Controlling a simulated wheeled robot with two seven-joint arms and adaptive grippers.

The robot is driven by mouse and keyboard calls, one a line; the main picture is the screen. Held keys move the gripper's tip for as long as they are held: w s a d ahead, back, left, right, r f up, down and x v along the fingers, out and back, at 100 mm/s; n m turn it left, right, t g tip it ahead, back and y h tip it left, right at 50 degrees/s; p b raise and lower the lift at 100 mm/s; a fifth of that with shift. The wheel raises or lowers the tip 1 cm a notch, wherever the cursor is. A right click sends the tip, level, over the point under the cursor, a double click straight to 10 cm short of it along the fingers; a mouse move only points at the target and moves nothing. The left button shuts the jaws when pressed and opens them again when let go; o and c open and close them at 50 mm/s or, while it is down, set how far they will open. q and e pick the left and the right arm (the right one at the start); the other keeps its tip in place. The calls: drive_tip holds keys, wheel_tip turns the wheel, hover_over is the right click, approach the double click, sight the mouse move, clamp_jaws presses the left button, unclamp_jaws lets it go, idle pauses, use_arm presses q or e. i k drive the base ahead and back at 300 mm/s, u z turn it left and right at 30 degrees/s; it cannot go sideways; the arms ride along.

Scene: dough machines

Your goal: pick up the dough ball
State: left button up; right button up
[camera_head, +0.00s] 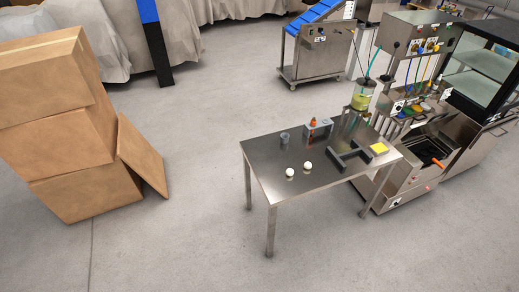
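Two small white dough balls rest on the steel table (262,158). One dough ball (290,172) is nearer the front left edge, and the other dough ball (308,165) is a little farther right. They lie apart from each other with bare steel around them. Neither of my grippers shows in the head view, so their state is hidden.
Steel machines (420,150) adjoin the right side. Cardboard boxes (70,130) stack at left. Floor before the table is clear.

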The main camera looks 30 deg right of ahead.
sight(307, 165)
drive_tip(key=u, duration=0.05)
drive_tip(key=i, duration=1.2)
drive_tip(key=z, duration=0.95)
drive_tip(key=i, duration=0.9)
drive_tip(key=z, duration=0.65)
